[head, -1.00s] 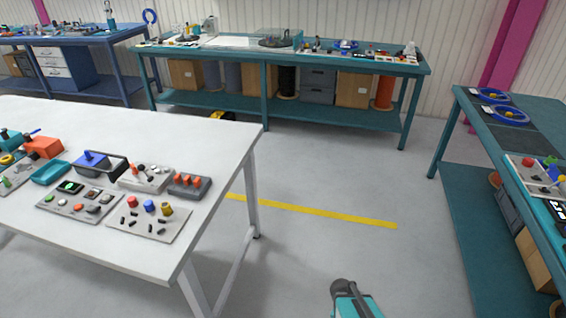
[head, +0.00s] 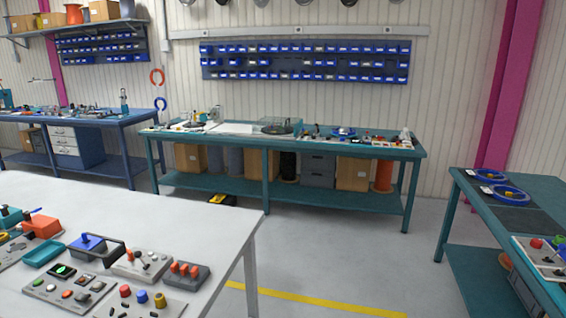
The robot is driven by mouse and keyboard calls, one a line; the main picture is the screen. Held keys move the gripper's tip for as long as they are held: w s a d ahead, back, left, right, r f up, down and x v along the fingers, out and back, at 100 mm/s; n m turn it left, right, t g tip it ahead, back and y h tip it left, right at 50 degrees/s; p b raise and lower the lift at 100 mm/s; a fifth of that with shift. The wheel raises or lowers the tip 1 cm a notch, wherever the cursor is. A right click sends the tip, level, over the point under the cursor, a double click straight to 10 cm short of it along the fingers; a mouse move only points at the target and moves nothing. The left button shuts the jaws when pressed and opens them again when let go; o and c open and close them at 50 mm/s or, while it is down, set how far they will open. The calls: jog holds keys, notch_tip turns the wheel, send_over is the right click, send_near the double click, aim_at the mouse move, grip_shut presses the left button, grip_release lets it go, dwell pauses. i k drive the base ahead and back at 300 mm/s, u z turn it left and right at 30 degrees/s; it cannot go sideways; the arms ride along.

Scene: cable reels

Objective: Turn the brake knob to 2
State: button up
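I cannot tell which control is the brake knob, and no number 2 can be read at this size. On the white table, a panel (head: 158,311) cut by the bottom edge carries a red knob (head: 125,290), a blue knob (head: 142,296) and a yellow knob (head: 160,299). Another panel (head: 545,267) on the right teal bench carries a red knob (head: 537,243), a green knob (head: 558,239) and a small lever. My gripper is not in view.
The white table (head: 200,205) fills the lower left, with several control boxes on it. A long teal bench (head: 370,151) stands along the back wall, a blue bench (head: 90,122) at the left. The right teal bench (head: 470,215) bounds the open grey floor (head: 345,250).

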aim_at(536, 243)
jog(key=z, duration=4.4)
jog(key=i, duration=0.1)
jog(key=u, duration=2.95)
jog(key=i, duration=0.6)
jog(key=z, duration=0.15)
jog(key=k, duration=0.6)
jog(key=u, duration=0.05)
